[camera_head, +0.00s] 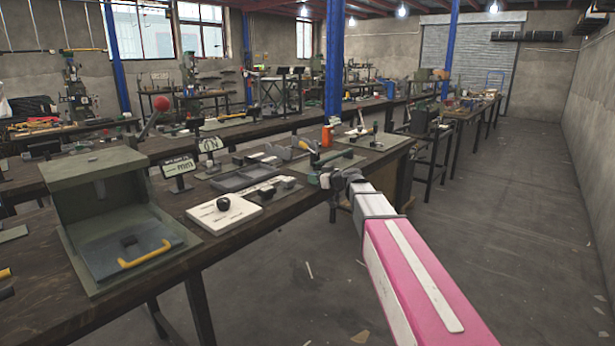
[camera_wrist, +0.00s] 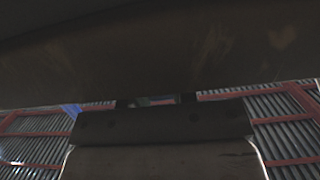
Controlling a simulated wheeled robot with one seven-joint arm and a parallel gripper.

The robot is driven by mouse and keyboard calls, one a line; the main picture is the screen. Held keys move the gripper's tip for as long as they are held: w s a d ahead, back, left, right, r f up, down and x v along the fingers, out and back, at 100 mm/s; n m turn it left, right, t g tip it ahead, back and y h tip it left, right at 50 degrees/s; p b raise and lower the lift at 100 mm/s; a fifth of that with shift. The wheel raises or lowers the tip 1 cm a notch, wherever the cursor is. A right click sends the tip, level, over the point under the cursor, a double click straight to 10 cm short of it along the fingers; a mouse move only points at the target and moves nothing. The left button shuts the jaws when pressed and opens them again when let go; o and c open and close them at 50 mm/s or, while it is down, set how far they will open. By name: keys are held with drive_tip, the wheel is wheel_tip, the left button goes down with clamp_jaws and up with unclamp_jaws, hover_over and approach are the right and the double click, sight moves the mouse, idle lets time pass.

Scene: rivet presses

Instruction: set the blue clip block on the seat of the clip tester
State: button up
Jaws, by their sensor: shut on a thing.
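My gripper (camera_head: 328,180) is at the end of my pink and white arm, at the front edge of the near bench. It is small and dark in the head view. In the wrist view, its two fingertips (camera_wrist: 156,101) show as short dark stubs close together. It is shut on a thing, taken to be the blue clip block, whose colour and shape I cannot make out. A broad dark surface fills the top of the wrist view. I cannot tell for sure which fixture on the bench is the clip tester, and no seat shows clearly.
A green hooded box (camera_head: 105,185) with a yellow handle stands at the near left of the bench. A white board with a black knob (camera_head: 224,212), a grey tray (camera_head: 246,178) and small sign stands (camera_head: 180,168) lie along it. An orange container (camera_head: 326,136) stands farther back.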

sight(307, 181)
drive_tip(key=x, duration=0.2)
drive_tip(key=r+x, duration=0.1)
drive_tip(key=x, duration=0.1)
drive_tip(key=shift+w+a, duration=0.1)
drive_tip(key=shift+a, duration=0.1)
drive_tip(key=o, duration=0.9)
drive_tip(key=shift+f, duration=0.1)
drive_tip(key=shift+d+f, duration=0.1)
